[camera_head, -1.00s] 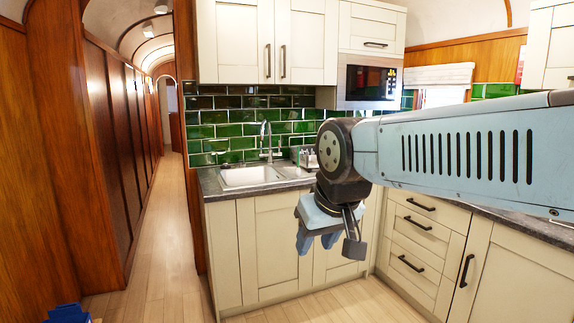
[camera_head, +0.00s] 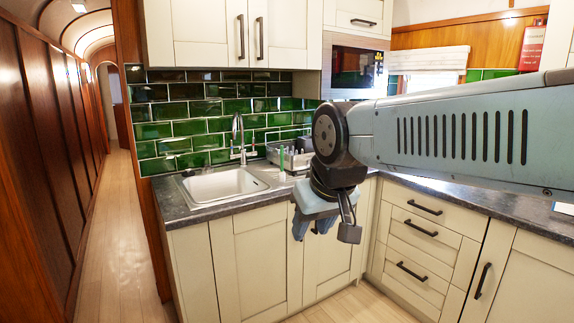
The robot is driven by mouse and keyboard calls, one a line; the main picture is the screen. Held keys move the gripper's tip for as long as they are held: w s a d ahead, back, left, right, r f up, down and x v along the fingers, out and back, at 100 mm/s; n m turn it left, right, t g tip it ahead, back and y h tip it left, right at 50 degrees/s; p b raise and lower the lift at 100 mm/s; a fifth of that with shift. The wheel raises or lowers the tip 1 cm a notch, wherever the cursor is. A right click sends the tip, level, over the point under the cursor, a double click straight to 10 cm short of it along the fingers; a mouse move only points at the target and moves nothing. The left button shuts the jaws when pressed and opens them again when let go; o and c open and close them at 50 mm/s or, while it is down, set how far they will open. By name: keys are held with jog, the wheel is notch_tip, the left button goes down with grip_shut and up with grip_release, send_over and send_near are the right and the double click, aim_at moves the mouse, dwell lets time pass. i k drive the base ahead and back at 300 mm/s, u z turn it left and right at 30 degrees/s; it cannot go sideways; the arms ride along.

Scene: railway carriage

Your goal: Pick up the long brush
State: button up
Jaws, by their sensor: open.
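My gripper (camera_head: 313,224) hangs below my arm, in front of the cabinet doors and the counter's front edge. It points down, and its blue jaws are open and empty. A thin green upright item (camera_head: 281,160) stands by the dish rack (camera_head: 292,157) to the right of the sink. It may be the long brush, but it is too small to tell. My gripper is nearer to me and lower in the picture than this item, and apart from it. My arm hides part of the counter to the right of the rack.
The sink (camera_head: 222,184) with a tall tap (camera_head: 238,138) is set in the dark counter (camera_head: 172,207). Wall cabinets (camera_head: 236,32) and a microwave (camera_head: 357,68) hang above. Drawers (camera_head: 417,237) stand at the right. An open corridor floor (camera_head: 121,230) runs along the left.

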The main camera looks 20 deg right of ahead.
aim_at(282, 175)
jog(key=z, duration=0.55)
jog(key=i, duration=1.3)
jog(key=z, duration=0.7)
jog(key=k, duration=0.75)
jog(key=z, duration=0.2)
jog(key=i, duration=0.8)
jog(key=u, duration=0.1)
